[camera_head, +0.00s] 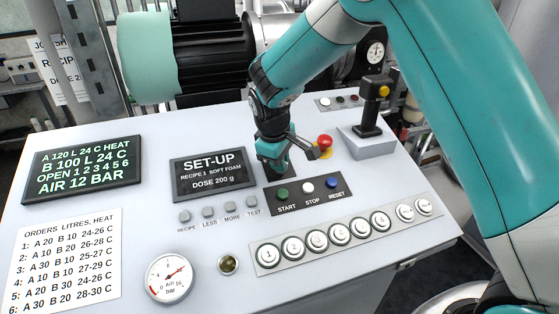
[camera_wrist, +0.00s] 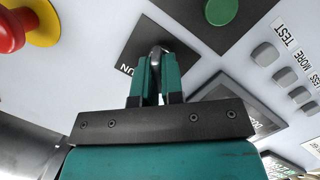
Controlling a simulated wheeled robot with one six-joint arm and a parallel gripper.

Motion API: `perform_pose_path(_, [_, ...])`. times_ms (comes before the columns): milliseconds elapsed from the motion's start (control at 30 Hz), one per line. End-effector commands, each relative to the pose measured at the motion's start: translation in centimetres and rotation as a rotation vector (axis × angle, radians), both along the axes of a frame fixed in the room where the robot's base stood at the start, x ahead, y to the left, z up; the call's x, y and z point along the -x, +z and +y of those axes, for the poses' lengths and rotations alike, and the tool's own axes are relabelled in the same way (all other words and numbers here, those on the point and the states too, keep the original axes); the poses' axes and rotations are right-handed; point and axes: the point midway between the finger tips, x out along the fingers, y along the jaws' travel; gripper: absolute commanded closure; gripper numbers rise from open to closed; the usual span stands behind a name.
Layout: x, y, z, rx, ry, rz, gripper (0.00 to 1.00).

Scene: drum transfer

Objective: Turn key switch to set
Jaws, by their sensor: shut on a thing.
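The key switch (camera_wrist: 158,50) sits on a small black plate (camera_wrist: 148,33) with a partly hidden label ending in "UN". In the wrist view my gripper (camera_wrist: 157,72) has its two teal fingers shut on the dark, rounded key. The fingers hide most of the key and the other markings, so I cannot tell its exact setting. In the head view my gripper (camera_head: 271,155) comes down onto the panel and hides the key. The dark display (camera_head: 213,174) reads SET-UP, RECIPE 1 SOFT FOAM, DOSE 200 g.
A red emergency button (camera_head: 324,142) stands close on the right. START, STOP and RESET buttons (camera_head: 309,188) lie just in front. A joystick (camera_head: 371,110) rises at the back right. Numbered buttons (camera_head: 317,239) line the front, near a pressure gauge (camera_head: 169,278).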

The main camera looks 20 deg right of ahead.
Motion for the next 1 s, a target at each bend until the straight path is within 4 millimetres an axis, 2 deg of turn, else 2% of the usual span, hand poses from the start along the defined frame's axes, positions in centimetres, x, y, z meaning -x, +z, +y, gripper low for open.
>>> perform_pose_path(567, [-0.09, 0.10, 0.03, 0.008, 0.029, -0.004, 1.00])
perform_pose_path(600, [-0.09, 0.10, 0.03, 0.008, 0.029, -0.004, 0.82])
perform_pose_path(667, [-0.09, 0.09, 0.02, 0.008, 0.028, -0.004, 0.68])
perform_pose_path(700, [-0.07, 0.09, 0.02, 0.008, 0.028, -0.004, 0.66])
perform_pose_path(1000, [-0.01, 0.28, 0.08, 0.008, 0.027, -0.003, 0.66])
